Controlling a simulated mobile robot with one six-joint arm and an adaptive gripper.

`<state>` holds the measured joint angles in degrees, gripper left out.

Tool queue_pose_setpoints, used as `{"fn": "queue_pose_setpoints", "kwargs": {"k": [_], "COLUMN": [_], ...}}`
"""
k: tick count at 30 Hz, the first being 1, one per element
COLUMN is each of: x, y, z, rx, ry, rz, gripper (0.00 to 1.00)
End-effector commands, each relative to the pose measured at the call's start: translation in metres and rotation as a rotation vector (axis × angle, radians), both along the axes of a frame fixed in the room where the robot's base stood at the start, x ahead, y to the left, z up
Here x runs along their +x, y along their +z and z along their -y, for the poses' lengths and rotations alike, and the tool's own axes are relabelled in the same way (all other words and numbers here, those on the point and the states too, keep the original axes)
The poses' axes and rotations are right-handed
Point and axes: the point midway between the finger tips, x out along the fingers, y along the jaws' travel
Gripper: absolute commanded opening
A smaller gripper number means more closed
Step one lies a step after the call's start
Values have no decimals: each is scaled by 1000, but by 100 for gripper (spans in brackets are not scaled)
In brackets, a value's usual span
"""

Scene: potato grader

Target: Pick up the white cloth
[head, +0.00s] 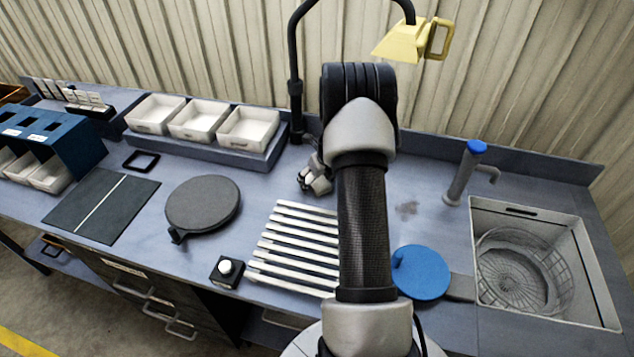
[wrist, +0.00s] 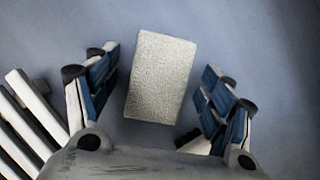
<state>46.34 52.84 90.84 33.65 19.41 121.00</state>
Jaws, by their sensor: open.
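The white cloth (wrist: 160,77) is a pale, textured rectangle, slightly tilted, in the middle of the wrist view. It lies on the blue-grey bench. My gripper (wrist: 158,62) is open, with a blue-padded finger on either side of the cloth. Gaps show between the fingers and the cloth, so the fingers do not appear to touch it. In the head view my gripper (head: 316,180) is low over the bench behind the slatted rack, partly hidden by my arm. I cannot make out the cloth there.
A white slatted rack (head: 295,247) lies near the gripper and also shows in the wrist view (wrist: 30,112). White trays (head: 198,119) stand behind to the left. A dark round plate (head: 203,202), blue disc (head: 420,272), tap (head: 462,176) and sink (head: 590,290) are around.

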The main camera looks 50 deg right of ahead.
Motion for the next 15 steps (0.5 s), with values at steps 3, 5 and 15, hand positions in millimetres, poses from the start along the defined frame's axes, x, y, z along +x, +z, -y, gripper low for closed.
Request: {"fn": "queue_pose_setpoints", "kwargs": {"k": [3, 5, 15], "x": [0, 0, 0], "y": [0, 0, -1], "z": [0, 0, 0], "rx": [0, 0, 0], "ry": [0, 0, 1], "rz": [0, 0, 0], "gripper": [75, 75, 58]}}
